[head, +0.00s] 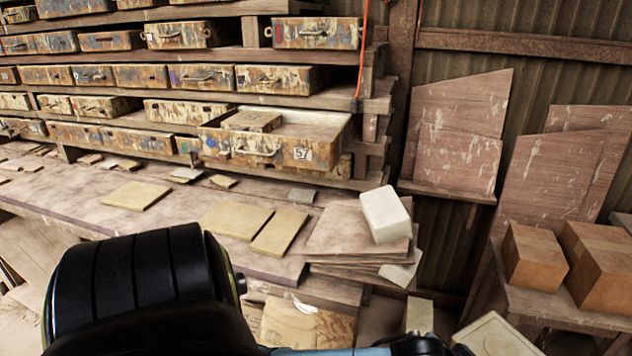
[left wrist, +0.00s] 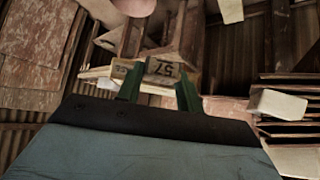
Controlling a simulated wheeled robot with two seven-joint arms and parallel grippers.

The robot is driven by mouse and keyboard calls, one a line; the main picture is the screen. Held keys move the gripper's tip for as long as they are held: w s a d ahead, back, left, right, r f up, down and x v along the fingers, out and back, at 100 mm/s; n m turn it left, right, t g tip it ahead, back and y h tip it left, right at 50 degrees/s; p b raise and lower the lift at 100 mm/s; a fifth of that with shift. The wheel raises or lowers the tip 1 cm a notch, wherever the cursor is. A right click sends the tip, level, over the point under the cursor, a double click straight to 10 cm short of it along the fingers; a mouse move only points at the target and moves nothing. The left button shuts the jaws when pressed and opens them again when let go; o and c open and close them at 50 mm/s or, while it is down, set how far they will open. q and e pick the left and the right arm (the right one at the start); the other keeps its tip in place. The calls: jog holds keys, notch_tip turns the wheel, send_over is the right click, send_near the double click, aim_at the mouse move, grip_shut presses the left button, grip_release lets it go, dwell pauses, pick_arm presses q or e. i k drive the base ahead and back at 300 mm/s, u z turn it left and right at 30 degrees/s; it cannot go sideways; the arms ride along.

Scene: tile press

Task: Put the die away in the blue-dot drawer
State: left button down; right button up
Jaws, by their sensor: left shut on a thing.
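My left gripper (left wrist: 160,90) shows its two green fingers in the left wrist view. They are shut on a small block, the die (left wrist: 163,69), which has a grey face with an upside-down "57". In the head view my left arm comes in along the bottom edge, and the fingertips and die are out of frame. My right gripper is not in view.
Closed drawers (head: 207,77) fill the rack. The bench (head: 85,195) below holds loose tan tiles (head: 135,195) and a stack of boards (head: 345,230) with a white block (head: 385,213). Cardboard boxes (head: 533,257) stand at the right. An orange cord (head: 361,50) hangs by the rack.

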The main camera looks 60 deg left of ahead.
aim_at(300, 144)
jog(key=k, duration=0.15)
jog(key=u, duration=0.9)
